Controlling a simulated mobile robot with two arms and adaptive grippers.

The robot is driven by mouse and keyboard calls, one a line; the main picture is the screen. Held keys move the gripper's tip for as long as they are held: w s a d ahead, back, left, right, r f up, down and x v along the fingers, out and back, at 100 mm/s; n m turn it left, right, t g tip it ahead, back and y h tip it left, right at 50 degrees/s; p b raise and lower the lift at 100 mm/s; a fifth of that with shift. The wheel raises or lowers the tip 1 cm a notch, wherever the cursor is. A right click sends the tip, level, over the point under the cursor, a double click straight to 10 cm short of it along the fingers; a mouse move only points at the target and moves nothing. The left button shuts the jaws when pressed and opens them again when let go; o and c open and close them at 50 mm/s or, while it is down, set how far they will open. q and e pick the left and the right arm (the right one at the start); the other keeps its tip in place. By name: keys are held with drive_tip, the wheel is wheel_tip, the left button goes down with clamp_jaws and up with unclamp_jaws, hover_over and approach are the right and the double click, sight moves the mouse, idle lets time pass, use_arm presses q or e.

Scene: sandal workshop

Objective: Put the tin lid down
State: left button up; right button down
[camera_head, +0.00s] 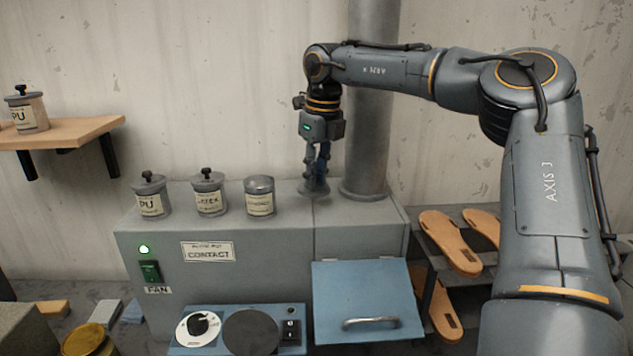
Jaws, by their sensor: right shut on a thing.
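My right gripper (318,168) points straight down over the right part of the grey cabinet top (350,214). It is shut on a small grey tin lid (316,189). The lid is low, at or just above the cabinet top; I cannot tell whether it touches. To its left stands a tin labelled CONTACT (259,198), with no knob on top. Further left are a second tin (208,196) and a tin labelled PU (150,197), both with black-knobbed lids. My left gripper is not in view.
A grey column (371,120) rises close behind and right of the gripper. A blue hatch with a handle (367,300) is on the cabinet front. Sandal soles (449,242) lie on a rack at right. A wooden shelf (60,134) holds another PU tin (27,112).

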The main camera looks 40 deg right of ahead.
sight(315, 207)
drive_tip(key=shift+w+d+f, duration=0.1)
drive_tip(key=shift+w+f, duration=0.1)
drive_tip(key=shift+w+d+f, duration=0.1)
drive_tip(key=shift+w+f, duration=0.1)
drive_tip(key=shift+f, duration=0.1)
wheel_tip(315, 207, down, 2)
drive_tip(key=shift+f+p, duration=0.1)
drive_tip(key=shift+p, duration=1)
drive_tip(key=shift+f, duration=0.6)
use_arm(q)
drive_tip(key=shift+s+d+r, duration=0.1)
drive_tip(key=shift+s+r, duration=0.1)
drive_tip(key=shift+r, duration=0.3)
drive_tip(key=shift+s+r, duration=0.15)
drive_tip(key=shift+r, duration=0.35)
use_arm(e)
drive_tip(key=c, duration=1.3)
unclamp_jaws()
drive_tip(key=shift+o, duration=0.2)
